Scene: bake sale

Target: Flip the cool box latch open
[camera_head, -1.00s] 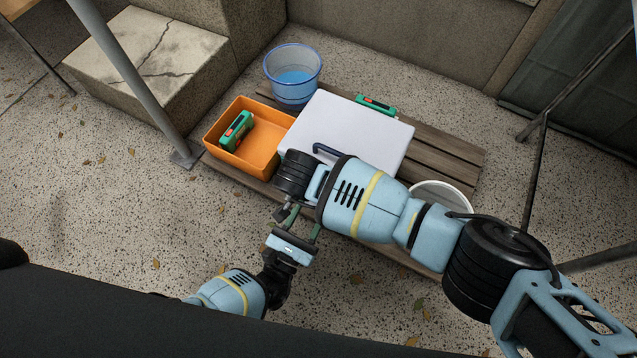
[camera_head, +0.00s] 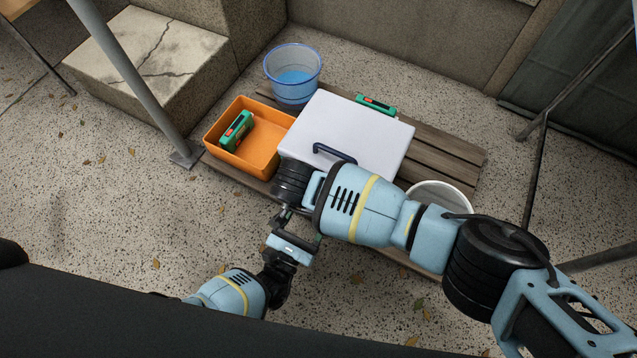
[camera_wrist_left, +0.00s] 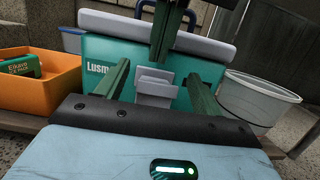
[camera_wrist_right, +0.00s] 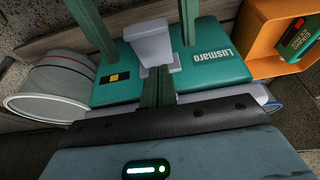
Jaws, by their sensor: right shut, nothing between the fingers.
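The cool box has a white lid (camera_head: 345,125) with a dark blue handle (camera_head: 333,153). Its teal front (camera_wrist_left: 100,75) shows in the left wrist view. The grey latch (camera_wrist_left: 155,92) sits on that front just below the lid; it also shows in the right wrist view (camera_wrist_right: 150,42). I cannot tell whether it is unhooked. My left gripper (camera_wrist_left: 158,72) is open and empty, its fingers apart on either side of the latch in view. My right gripper (camera_wrist_right: 157,72) is shut and empty, its fingertips close to the latch's lid end; contact is unclear. The head view hides the latch behind my right arm.
An orange bin (camera_head: 263,160) with a green pack (camera_head: 236,130) stands left of the box. A blue bucket (camera_head: 293,88) is behind the bin. Another green pack (camera_head: 376,105) lies behind the box. A white bucket (camera_head: 440,188) stands right, on the wooden slats (camera_head: 445,150).

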